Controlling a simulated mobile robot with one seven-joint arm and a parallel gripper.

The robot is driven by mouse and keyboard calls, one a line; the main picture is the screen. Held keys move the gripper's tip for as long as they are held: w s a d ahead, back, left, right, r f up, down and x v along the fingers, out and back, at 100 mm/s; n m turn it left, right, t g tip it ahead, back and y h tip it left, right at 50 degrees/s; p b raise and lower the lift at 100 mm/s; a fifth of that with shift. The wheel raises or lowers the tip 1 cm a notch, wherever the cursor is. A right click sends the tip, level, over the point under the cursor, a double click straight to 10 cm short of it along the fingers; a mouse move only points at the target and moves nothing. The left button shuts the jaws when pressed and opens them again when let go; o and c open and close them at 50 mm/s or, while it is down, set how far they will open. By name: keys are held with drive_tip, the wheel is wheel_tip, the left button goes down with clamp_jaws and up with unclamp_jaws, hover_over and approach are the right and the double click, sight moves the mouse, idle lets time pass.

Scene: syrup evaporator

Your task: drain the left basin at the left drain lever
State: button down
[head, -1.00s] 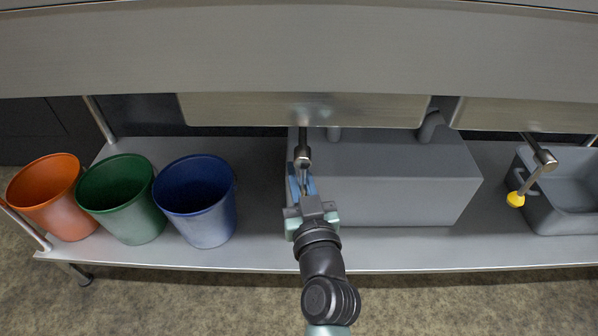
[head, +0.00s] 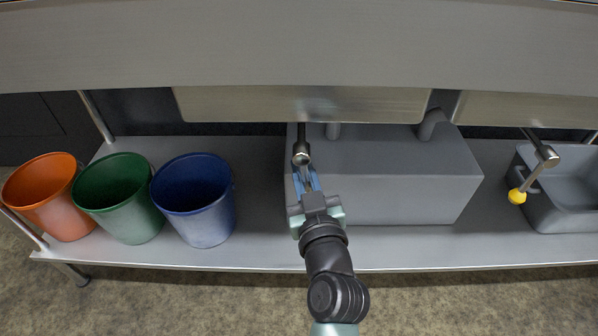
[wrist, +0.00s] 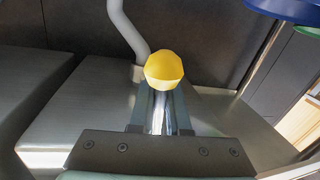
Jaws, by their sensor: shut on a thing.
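The underside of the left basin (head: 230,106) hangs below the steel counter. The left drain lever's metal joint (head: 301,156) sits under it, on a dark stem. My gripper (head: 307,182) is just in front of that joint and is shut on the left drain lever. In the wrist view, the lever's shiny shaft (wrist: 158,116) lies between my fingers (wrist: 157,122), and its yellow knob (wrist: 164,70) shows beyond the fingertips. In the head view, my gripper hides the knob. No flow from the basin is visible.
A grey box (head: 400,185) stands right beside my gripper. Orange (head: 50,205), green (head: 125,210) and blue (head: 200,210) bins stand left on the steel shelf (head: 262,250). Another yellow-knobbed lever (head: 532,178) hangs at right, above a grey sink-like tub (head: 570,215).

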drive_tip(key=d+r+n+g+h+p, duration=0.1)
drive_tip(key=d+r+n, duration=0.4)
drive_tip(key=n, duration=0.7)
drive_tip(key=shift+d+n+h+p, duration=0.3)
drive_tip(key=shift+d+h, duration=0.4)
drive_tip(key=shift+h, duration=0.2)
drive_tip(key=shift+r, duration=0.15)
drive_tip(key=c, duration=0.9)
unclamp_jaws()
drive_tip(key=shift+s, duration=0.15)
drive_tip(key=s+r+p, duration=0.2)
drive_tip(key=s+p, duration=0.2)
drive_tip(key=s, duration=0.8)
drive_tip(key=shift+s+d+r, duration=0.2)
drive_tip(key=shift+s+r, duration=0.05)
